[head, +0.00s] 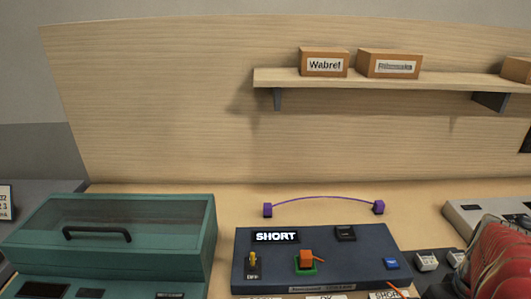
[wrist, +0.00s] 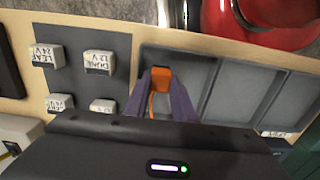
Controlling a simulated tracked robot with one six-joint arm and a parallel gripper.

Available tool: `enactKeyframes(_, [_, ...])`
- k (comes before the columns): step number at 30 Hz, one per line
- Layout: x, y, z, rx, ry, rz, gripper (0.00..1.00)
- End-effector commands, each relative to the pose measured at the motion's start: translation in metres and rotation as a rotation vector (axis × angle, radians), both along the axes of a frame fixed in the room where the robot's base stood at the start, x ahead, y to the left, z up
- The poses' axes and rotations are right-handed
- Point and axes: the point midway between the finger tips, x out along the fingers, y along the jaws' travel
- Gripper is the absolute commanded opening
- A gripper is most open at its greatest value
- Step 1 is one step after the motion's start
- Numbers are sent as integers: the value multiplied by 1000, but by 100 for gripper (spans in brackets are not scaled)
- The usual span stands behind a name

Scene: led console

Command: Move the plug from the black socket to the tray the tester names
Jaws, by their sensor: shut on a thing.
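In the wrist view my gripper (wrist: 180,84) has its purple fingers shut on an orange plug (wrist: 183,88) with an orange cord. They are over the grey tray compartment (wrist: 205,72) closest to the pad of white blocks; I cannot tell if the plug touches its floor. In the head view the dark tester (head: 315,274) has a lit display (head: 275,237) reading SHORT. Its black socket (head: 346,233) looks empty. Another orange plug (head: 306,256) sits in the green socket (head: 305,267). Tray labels OK (head: 327,297) and SHORT (head: 385,296) show at the bottom edge.
A yellow-handled switch (head: 253,260) marked OFF and a blue socket (head: 392,263) are on the tester. A purple lead (head: 320,198) arches behind it. A teal lidded box (head: 120,235) stands left. White labelled blocks (wrist: 98,63) sit beside the compartments. Two other compartments (wrist: 240,90) look empty.

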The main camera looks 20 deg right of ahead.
Motion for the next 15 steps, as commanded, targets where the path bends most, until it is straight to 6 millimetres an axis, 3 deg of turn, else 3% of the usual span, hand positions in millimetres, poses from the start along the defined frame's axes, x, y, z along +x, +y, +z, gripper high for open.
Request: enactKeyframes(15, [0, 0, -5, 1, 1, 0, 0])
